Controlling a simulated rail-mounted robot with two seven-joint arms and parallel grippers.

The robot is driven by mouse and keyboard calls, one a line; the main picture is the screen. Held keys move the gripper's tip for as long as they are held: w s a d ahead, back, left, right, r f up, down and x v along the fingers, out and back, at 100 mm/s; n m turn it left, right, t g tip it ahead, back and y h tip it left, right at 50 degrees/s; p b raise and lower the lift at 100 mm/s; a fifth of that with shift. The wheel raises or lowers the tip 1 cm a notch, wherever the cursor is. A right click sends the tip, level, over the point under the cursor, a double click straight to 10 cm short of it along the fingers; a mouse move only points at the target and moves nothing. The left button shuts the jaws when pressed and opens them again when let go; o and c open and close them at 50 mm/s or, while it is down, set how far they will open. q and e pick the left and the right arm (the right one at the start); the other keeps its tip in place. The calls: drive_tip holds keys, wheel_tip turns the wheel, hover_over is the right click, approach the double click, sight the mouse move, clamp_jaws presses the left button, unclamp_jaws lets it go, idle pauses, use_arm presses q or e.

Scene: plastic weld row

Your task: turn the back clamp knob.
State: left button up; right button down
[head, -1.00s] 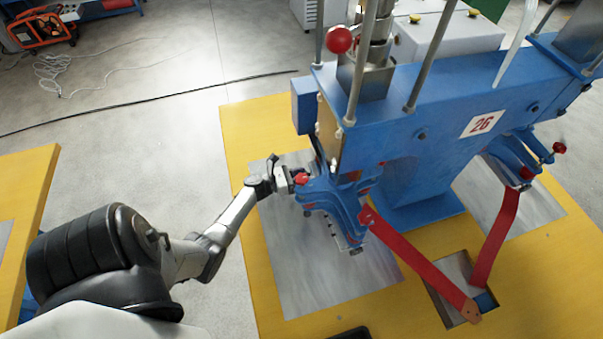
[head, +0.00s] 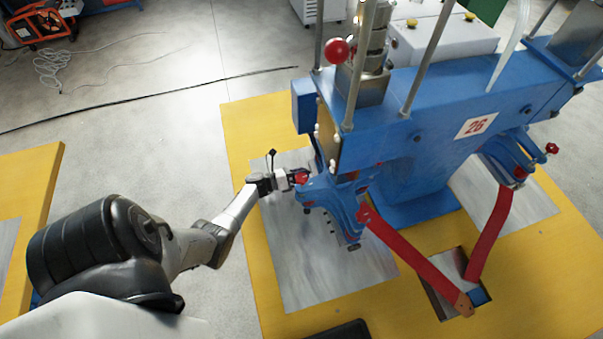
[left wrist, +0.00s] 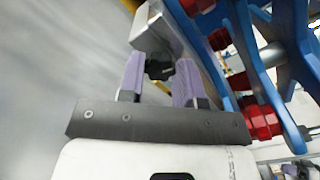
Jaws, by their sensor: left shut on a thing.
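My left gripper (head: 292,180) is at the left end of the blue clamp (head: 335,197), under the blue machine. A red knob (head: 302,178) of this clamp shows right at the fingertips. In the left wrist view my left gripper (left wrist: 158,82) has its two pale purple pads closed around a small dark part (left wrist: 159,68), in front of a grey metal piece (left wrist: 158,28). A red knob (left wrist: 262,119) shows there to the right, outside the pads. I cannot tell how the dark part joins the clamp. My right gripper is not in view.
The blue machine (head: 440,105) stands on a yellow table (head: 262,285). Red arms (head: 412,250) meet near a square opening. A second blue clamp with a red knob (head: 551,149) is at the right. A red ball handle (head: 338,50) is above.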

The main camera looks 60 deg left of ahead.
use_arm(q)
drive_tip(key=shift+r, duration=0.1)
idle(0.3)
drive_tip(key=o, duration=0.9)
drive_tip(key=v, duration=1.2)
drive_tip(key=shift+s, duration=0.25)
drive_tip(key=shift+s+a, duration=0.2)
drive_tip(key=shift+s, duration=0.4)
